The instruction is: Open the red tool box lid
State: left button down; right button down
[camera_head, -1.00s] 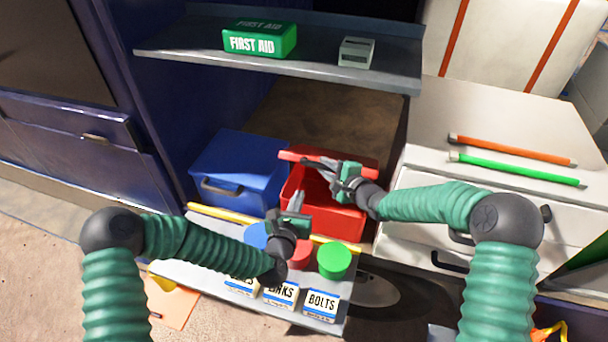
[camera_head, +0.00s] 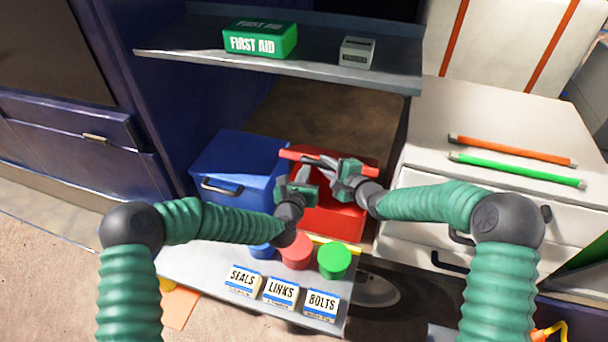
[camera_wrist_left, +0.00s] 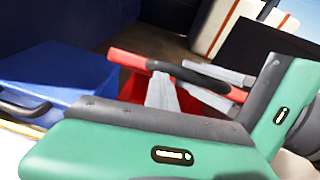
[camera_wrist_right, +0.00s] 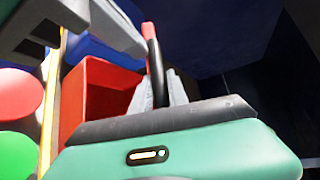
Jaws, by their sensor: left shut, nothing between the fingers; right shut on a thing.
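The red tool box (camera_head: 335,218) stands in the lower bay, and its red wall also shows in the right wrist view (camera_wrist_right: 95,95). Its lid (camera_head: 292,154) is raised off the box and seen nearly edge-on, with a black handle (camera_wrist_left: 200,75) on it. My right gripper (camera_head: 325,162) is shut on the handle; its fingers meet the black grip in the right wrist view (camera_wrist_right: 160,92). My left gripper (camera_head: 303,168) is shut and empty, at the front left of the box, just below the lid. The arms hide part of the box.
A blue box (camera_head: 235,165) stands close to the left of the red one. A grey shelf (camera_head: 200,48) overhangs above. White drawers (camera_head: 410,200) stand at right.

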pick_arm(q)
jog(key=shift+w+a+r, duration=0.1)
jog(key=shift+w+r, duration=0.15)
jog(key=shift+r, duration=0.2)
jog(key=shift+w+r, duration=0.2)
jog(key=shift+r, duration=0.25)
pick_arm(e)
jog(key=shift+s+a+f, duration=0.25)
jog(key=shift+s+f, duration=0.05)
jog(key=shift+f, duration=0.2)
jog(key=c, duration=1.3)
grip_release()
pick_arm(q)
jog(key=shift+f, duration=0.15)
pick_arm(e)
jog(key=shift+r, duration=0.1)
jog(key=shift+d, duration=0.1)
